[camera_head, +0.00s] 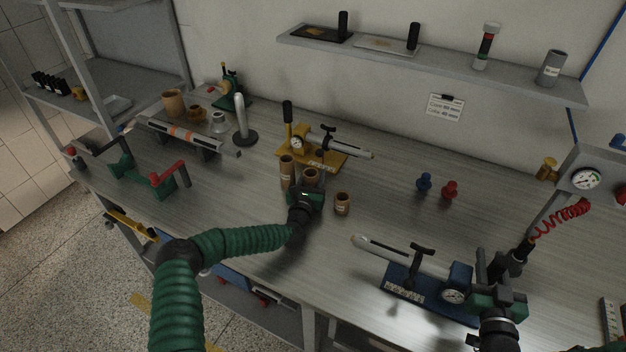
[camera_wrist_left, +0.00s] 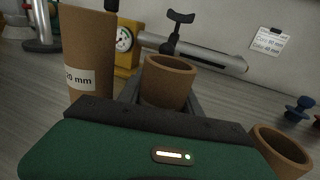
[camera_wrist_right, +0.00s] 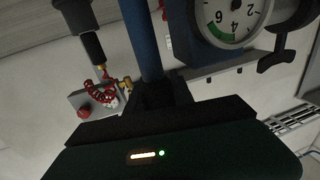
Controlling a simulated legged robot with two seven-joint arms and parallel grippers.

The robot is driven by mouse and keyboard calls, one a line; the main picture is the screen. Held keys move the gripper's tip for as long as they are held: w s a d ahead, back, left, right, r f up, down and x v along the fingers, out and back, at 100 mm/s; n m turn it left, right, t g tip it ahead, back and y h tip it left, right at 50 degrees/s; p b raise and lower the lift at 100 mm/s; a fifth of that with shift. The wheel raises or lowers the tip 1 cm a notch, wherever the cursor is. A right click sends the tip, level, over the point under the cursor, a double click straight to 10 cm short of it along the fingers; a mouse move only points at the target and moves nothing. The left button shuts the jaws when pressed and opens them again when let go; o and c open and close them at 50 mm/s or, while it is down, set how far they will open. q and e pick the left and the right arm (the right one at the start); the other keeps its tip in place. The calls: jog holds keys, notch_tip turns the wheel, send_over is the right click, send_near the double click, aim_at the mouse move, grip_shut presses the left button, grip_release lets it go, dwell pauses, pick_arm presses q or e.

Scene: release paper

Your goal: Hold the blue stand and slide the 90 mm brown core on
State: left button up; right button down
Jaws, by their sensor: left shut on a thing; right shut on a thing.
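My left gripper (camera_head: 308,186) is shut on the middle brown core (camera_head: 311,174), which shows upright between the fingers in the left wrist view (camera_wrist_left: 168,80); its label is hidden. A taller brown core (camera_head: 287,170) stands to its left, its label partly cut off and ending in "20 mm" in the left wrist view (camera_wrist_left: 88,60). A shorter brown core (camera_head: 342,204) stands to its right. The blue stand (camera_head: 405,284) lies at the front right, its grey rod (camera_head: 385,254) pointing left with a free end. My right gripper (camera_head: 484,290) is shut on the stand's blue part (camera_wrist_right: 143,45) by the gauge (camera_head: 454,296).
A yellow stand (camera_head: 330,160) with its own rod is just behind the cores. Blue (camera_head: 424,181) and red (camera_head: 449,189) small pieces stand on the bench. A gauge post with a red coiled hose (camera_head: 565,218) is at the right. The bench between cores and blue stand is clear.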

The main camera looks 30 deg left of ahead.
pick_arm(q)
notch_tip(320, 180, up, 8)
jog(key=s+d+m+h, duration=0.2)
jog(key=s+d+m, duration=0.1)
jog(key=d+m, duration=0.2)
jog(key=s+d+f+m, duration=0.1)
jog(key=s+m, duration=0.3)
jog(key=m, duration=0.1)
jog(key=s+d+f+m+g+h, duration=0.1)
jog(key=s+d+f+m, duration=0.1)
jog(key=s+m, duration=0.2)
jog(key=s+d+f+m+h, duration=0.1)
jog(key=s+f+m, duration=0.1)
jog(key=s+m, duration=0.3)
jog(key=shift+d+f+m+g, duration=0.2)
jog(key=shift+m+g, duration=0.2)
jog(key=shift+m, duration=0.5)
jog(key=shift+d, duration=2.9)
jog(key=shift+r, duration=0.15)
jog(key=shift+d, duration=5.2)
